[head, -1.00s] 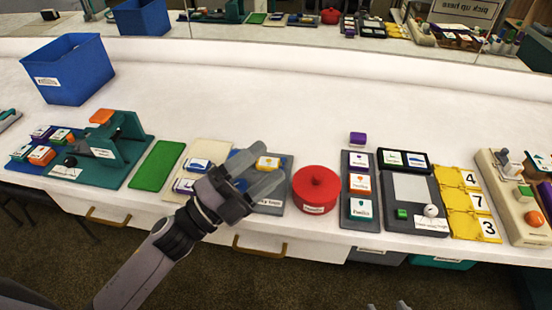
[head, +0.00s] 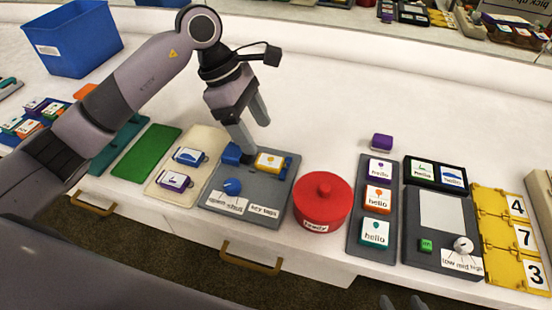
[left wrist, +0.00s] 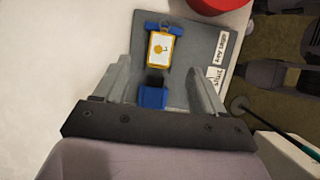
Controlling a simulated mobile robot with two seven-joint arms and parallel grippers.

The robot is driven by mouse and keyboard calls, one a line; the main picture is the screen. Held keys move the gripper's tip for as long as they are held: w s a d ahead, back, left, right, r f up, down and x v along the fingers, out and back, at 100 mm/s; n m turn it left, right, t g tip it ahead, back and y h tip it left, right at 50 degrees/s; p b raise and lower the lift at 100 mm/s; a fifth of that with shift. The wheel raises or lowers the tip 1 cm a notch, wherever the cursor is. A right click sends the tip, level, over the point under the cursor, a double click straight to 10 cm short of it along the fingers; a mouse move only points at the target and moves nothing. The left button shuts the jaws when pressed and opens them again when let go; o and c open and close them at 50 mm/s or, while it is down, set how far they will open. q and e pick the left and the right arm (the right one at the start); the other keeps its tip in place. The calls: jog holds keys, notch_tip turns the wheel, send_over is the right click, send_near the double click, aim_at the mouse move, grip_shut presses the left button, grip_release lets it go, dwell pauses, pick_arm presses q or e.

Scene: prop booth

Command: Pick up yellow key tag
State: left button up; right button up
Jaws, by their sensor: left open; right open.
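The yellow key tag (head: 270,162) has a white face and lies on a grey board (head: 262,190) between blue parts. It also shows in the left wrist view (left wrist: 160,48), beyond the fingertips. My left gripper (head: 257,148) is open and points down over the back of the board, just behind and left of the tag. In the left wrist view a blue block (left wrist: 153,96) with a dark top lies between its open fingers (left wrist: 160,75), and nothing is held. Only the fingertips of my right gripper (head: 402,302) show at the bottom edge, apart and empty.
A red lidded pot (head: 323,200) stands close right of the board. A cream board (head: 178,182) with blue and purple tags lies to the left. A blue knob (head: 232,186) sits at the board's front left.

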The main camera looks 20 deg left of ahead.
aim_at(269, 161)
pick_arm(q)
jog(key=x, duration=0.7)
jog(key=shift+a, duration=0.2)
jog(key=shift+c, duration=0.3)
jog(key=c, duration=1.1)
